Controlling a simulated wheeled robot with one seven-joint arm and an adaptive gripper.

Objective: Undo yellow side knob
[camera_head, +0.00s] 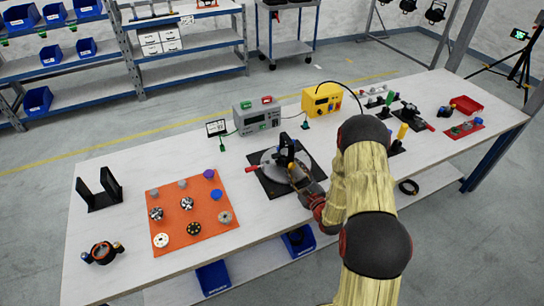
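My gripper (300,180) is at the near right edge of the plate, beside the fixture. Its fingers are dark and small against the black mat, so their opening and any contact are unclear. A separate yellow upright piece (402,131) stands right of my arm.
Left of the mat is an orange mat (178,240) with several round parts. Behind are a grey instrument (257,118) and a yellow box (322,102).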

